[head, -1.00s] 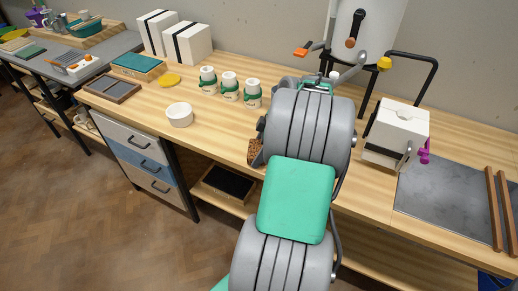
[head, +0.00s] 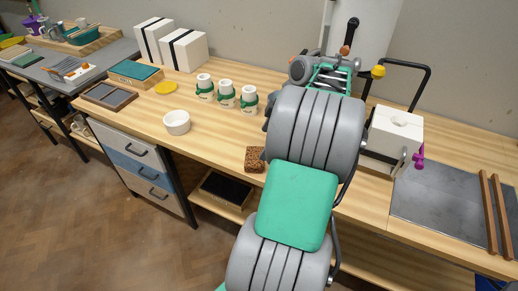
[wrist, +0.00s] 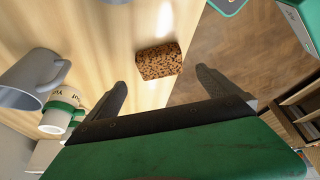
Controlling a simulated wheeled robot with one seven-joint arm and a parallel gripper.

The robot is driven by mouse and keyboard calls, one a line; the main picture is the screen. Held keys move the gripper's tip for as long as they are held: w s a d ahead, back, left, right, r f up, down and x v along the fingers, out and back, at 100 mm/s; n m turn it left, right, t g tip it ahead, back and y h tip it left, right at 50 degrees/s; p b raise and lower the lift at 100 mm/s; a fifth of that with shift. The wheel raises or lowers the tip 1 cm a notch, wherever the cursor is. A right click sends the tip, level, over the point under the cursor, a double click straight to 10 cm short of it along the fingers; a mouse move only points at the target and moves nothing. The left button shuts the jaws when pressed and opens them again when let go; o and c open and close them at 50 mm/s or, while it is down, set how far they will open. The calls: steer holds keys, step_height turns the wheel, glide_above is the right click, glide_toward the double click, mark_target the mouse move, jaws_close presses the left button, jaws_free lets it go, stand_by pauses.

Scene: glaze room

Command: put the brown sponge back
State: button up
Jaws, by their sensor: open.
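The brown speckled sponge (head: 254,159) lies on the wooden bench near its front edge, just left of my arm in the head view. In the wrist view the sponge (wrist: 159,61) shows whole, ahead of my gripper (wrist: 161,80) and roughly in line with the gap between its fingers. The fingers are spread and hold nothing. The sponge looks apart from both fingers. In the head view my arm hides the fingers.
Three white jars with green bands (head: 227,94) and a white bowl (head: 177,123) stand left of my arm. A grey mug (wrist: 32,80) is at the wrist view's left. A white box-shaped device (head: 394,136) stands right. Bare bench surrounds the sponge.

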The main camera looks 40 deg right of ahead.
steer(key=w+a+r+m+h, duration=0.1)
steer(key=w+a+r+m, duration=0.1)
steer(key=a, duration=0.8)
steer(key=w+a+r+m, duration=0.2)
steer(key=w+a, duration=0.1)
steer(key=a, duration=0.7)
steer(key=s+a+f+m+h, duration=0.2)
steer(key=s+a+f+m, duration=0.2)
steer(key=s+a, duration=0.4)
steer(key=shift+s+a, duration=0.25)
steer(key=shift+a, duration=0.85)
